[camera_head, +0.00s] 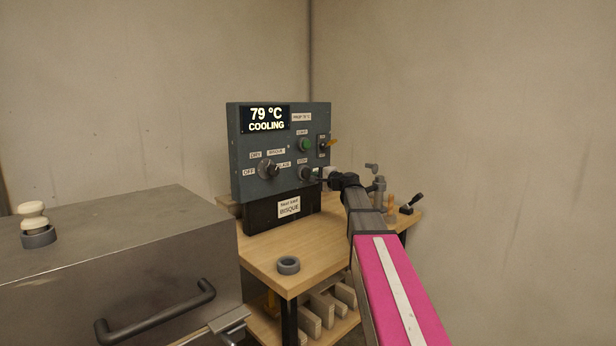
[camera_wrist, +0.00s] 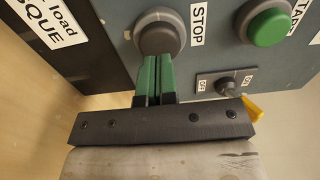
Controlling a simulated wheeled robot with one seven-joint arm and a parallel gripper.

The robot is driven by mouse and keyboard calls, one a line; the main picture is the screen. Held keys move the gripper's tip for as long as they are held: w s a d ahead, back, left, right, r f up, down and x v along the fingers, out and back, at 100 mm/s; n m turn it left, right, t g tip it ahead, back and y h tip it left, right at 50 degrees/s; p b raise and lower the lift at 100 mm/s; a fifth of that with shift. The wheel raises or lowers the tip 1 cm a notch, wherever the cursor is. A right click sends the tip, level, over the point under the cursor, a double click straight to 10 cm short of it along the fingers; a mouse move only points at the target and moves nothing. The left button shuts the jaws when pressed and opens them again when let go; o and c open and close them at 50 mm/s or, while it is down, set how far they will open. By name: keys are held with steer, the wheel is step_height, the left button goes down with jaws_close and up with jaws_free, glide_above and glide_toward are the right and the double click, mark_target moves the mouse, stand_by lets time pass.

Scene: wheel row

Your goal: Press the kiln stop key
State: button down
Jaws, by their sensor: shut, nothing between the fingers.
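In the head view the key is small and partly behind my gripper. My gripper (camera_wrist: 161,60) is shut and empty. Its green fingers point at the stop key and their tips overlap its lower edge in the wrist view. I cannot tell whether they touch it. The panel's display (camera_head: 266,119) reads 79 °C COOLING.
A green start key (camera_wrist: 270,27) and a toggle switch (camera_wrist: 226,87) sit close by on the panel. A rotary knob (camera_head: 268,170) is to the left. The wooden table (camera_head: 285,262) holds a grey ring (camera_head: 288,265). A metal kiln (camera_head: 130,250) stands at left.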

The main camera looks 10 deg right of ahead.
steer(key=shift+s, duration=0.1)
steer(key=v, duration=0.4)
steer(key=shift+s+d, duration=0.25)
steer(key=shift+s, duration=0.05)
steer(key=shift+s, duration=0.1)
